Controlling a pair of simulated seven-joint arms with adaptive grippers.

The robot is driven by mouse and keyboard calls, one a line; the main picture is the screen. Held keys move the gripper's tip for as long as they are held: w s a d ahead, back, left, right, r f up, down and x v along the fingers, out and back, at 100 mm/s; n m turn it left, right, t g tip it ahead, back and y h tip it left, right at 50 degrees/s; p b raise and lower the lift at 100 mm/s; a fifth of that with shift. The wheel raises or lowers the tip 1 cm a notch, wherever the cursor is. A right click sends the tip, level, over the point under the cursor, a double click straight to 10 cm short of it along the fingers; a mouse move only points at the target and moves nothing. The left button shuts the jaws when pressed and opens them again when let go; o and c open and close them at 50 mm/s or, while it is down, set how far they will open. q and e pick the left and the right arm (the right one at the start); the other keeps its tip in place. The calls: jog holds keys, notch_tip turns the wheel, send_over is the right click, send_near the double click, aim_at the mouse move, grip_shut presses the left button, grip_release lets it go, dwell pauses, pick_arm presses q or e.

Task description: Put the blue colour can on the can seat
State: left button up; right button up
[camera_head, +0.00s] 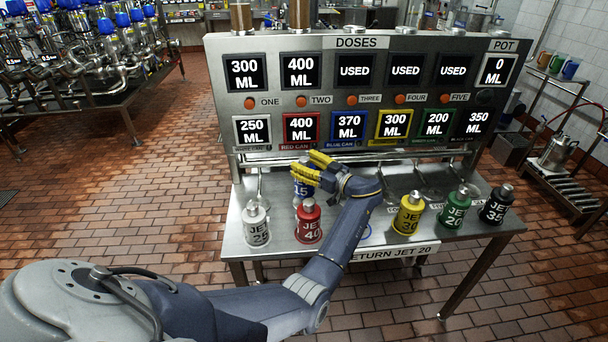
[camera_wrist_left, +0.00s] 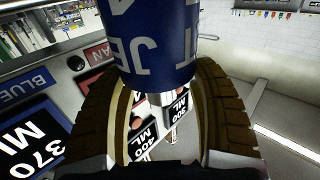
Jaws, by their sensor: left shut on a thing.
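The blue can (camera_head: 302,191), marked 15, is in my left gripper (camera_head: 316,165), whose yellow fingers close around it in front of the dose panel. The white JET can and red JET can stand just in front of it. In the left wrist view the blue can (camera_wrist_left: 156,45) fills the top middle between the two fingers (camera_wrist_left: 158,85), its lettering upside down. The can's base is partly hidden in the head view, so I cannot tell if it touches anything. Round seat-like fixtures (camera_head: 422,186) line the table under the panel; the one behind my gripper is hidden. My right gripper is not in view.
On the steel table (camera_head: 390,229) stand a white can (camera_head: 256,225), red can (camera_head: 309,222), yellow can (camera_head: 409,214), green can (camera_head: 455,208) and black can (camera_head: 496,204). The dose panel (camera_head: 213,62) rises behind.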

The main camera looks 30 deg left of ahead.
pick_arm(q)
jog(key=shift+f, duration=2.35)
jog(key=o, duration=1.6)
jog(key=shift+o, duration=0.2)
jog(key=shift+s+d, duration=0.2)
jog(key=shift+d, duration=1.15)
jog(key=shift+s+d, duration=0.2)
jog(key=shift+d, duration=1.15)
